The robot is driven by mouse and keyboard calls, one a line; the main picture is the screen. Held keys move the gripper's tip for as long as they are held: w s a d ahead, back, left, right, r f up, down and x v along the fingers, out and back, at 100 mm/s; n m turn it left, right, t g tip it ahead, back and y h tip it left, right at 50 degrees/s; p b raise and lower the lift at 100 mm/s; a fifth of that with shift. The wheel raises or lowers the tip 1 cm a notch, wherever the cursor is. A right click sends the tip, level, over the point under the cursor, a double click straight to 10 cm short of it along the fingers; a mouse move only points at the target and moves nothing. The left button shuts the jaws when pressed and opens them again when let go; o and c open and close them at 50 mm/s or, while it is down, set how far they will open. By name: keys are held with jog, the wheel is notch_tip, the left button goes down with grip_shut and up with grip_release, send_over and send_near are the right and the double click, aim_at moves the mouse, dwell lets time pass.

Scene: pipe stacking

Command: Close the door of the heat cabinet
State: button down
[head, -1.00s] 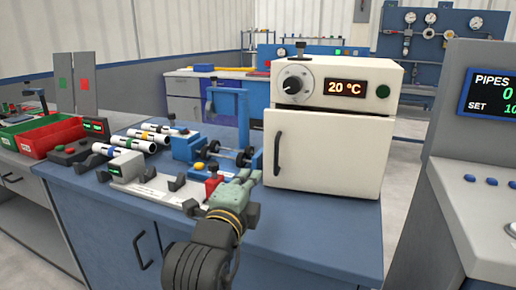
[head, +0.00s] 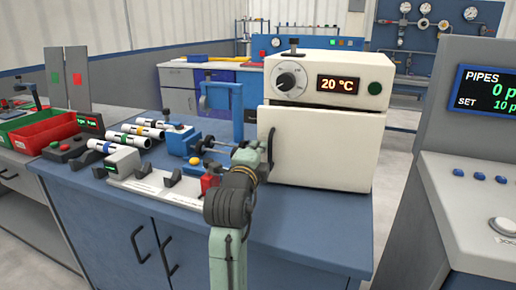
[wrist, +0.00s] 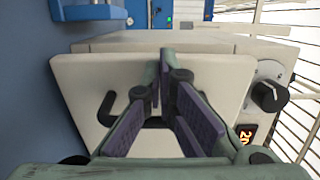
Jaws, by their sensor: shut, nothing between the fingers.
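The heat cabinet (head: 312,116) is a cream box at the right of the blue bench, reading 20 °C. Its door (head: 325,150) looks slightly ajar: its left, handle-side edge stands a little out from the body. The door (wrist: 80,75) also fills the middle of the wrist view, with the cabinet's side behind it. The dark handle (head: 270,146) is near the door's left edge. My gripper (head: 262,150) is shut and empty at that edge, beside the handle. In the wrist view its fingers (wrist: 165,68) converge over the door; contact cannot be told.
A small rig with a blue post (head: 204,98) and dark rollers stands left of the cabinet. White pipes (head: 135,137) and a red bin (head: 45,132) lie farther left. A grey console (head: 475,185) stands at the right. The bench front below the cabinet is clear.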

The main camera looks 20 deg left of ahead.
aim_at(262, 140)
jog(key=w, duration=0.5)
jog(key=shift+a+r+b, duration=0.1)
jog(key=shift+a+b, duration=0.3)
jog(key=shift+r, duration=0.1)
jog(key=shift+d, duration=0.1)
